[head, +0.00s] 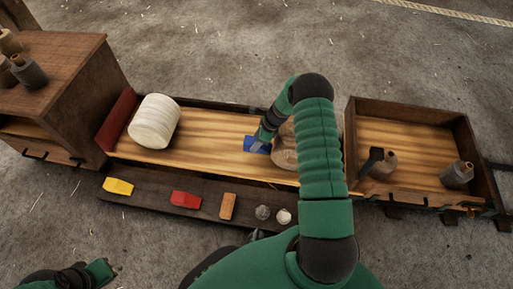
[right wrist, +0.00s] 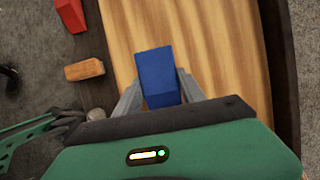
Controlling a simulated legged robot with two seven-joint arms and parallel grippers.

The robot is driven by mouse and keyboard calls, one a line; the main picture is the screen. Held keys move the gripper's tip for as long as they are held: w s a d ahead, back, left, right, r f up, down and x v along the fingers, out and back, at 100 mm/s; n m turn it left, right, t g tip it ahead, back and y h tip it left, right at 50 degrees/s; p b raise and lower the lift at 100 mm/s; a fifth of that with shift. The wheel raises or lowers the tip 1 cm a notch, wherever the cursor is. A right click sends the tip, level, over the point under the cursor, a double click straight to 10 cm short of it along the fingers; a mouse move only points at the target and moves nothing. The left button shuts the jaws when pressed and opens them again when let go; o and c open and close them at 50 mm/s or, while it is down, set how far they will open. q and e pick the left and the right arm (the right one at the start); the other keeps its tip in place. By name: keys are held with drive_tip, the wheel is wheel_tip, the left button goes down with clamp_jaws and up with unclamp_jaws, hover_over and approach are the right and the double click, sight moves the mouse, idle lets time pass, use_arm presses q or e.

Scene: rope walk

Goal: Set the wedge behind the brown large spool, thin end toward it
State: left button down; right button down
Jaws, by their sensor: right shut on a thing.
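The blue wedge (head: 251,142) is between the fingers of my right gripper (head: 262,146), low over the striped wooden deck (head: 215,130). It also shows in the right wrist view (right wrist: 158,72), with a grey finger on each side. The brown large spool (head: 283,152) lies just right of the wedge in the head view, partly hidden by my green right arm. I cannot tell whether wedge and spool touch, or which way the thin end points. A dark and green part of mine at the lower left, perhaps my left gripper (head: 98,271), shows no clear jaws.
A white spool (head: 154,122) lies at the deck's left end by a red board (head: 118,117). A front ledge (head: 147,199) holds a yellow wedge (head: 118,186), a red wedge (head: 186,199), an orange block (head: 228,206) and two small round pieces. A walled tray (head: 410,133) stands right.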

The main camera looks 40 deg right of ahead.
drive_tip(key=f+b, duration=0.3)
drive_tip(key=f, duration=0.1)
drive_tip(key=shift+d, duration=0.25)
drive_tip(key=shift+w+r, duration=0.1)
drive_tip(key=shift+r, duration=0.15)
drive_tip(key=shift+f, duration=0.55)
drive_tip(key=c, duration=1)
unclamp_jaws()
drive_tip(key=o, duration=0.3)
drive_tip(key=shift+s+f, duration=0.1)
drive_tip(key=shift+s, duration=0.15)
